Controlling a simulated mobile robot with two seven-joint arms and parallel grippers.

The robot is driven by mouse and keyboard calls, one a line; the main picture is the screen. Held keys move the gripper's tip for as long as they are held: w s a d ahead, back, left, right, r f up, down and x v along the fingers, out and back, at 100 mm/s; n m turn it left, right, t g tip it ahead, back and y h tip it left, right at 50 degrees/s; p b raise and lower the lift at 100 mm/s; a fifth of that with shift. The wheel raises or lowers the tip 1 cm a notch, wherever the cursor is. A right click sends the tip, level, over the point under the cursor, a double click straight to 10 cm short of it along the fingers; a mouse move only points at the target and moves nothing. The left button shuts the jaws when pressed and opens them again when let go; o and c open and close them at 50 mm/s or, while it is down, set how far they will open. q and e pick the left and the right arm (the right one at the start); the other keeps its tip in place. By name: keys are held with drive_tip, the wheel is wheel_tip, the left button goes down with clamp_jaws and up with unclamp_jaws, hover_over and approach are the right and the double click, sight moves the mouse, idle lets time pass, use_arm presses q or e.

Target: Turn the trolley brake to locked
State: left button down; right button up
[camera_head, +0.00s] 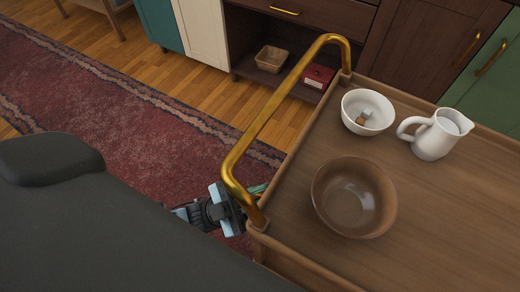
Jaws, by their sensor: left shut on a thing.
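The wooden trolley (450,215) fills the right side of the view, with a brass push handle (270,108) along its left end. My left gripper (236,207) is at the trolley's near left corner, partly behind the handle's lower bend. It is shut on a small part there, which I take to be the trolley brake; a bit of green (259,189) shows beside the fingers. The handle and gripper hide most of this part, so its setting cannot be read. My right gripper is not in view.
On the trolley stand a brown bowl (354,197), a white bowl (367,112) with small pieces in it, and a white jug (436,134). Cabinets line the back, with a basket (271,59) and a red box (318,76) on a low shelf. A red rug (110,115) covers the left floor.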

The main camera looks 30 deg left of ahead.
use_arm(q)
drive_tip(key=c, duration=1.5)
unclamp_jaws()
drive_tip(key=shift+r, duration=0.2)
drive_tip(key=shift+f, duration=0.1)
drive_tip(key=shift+s+a+f, duration=0.15)
drive_tip(key=shift+a+f, duration=0.05)
drive_tip(key=shift+f, duration=0.05)
drive_tip(key=b+v, duration=0.1)
drive_tip(key=v, duration=0.6)
drive_tip(key=shift+a, duration=0.1)
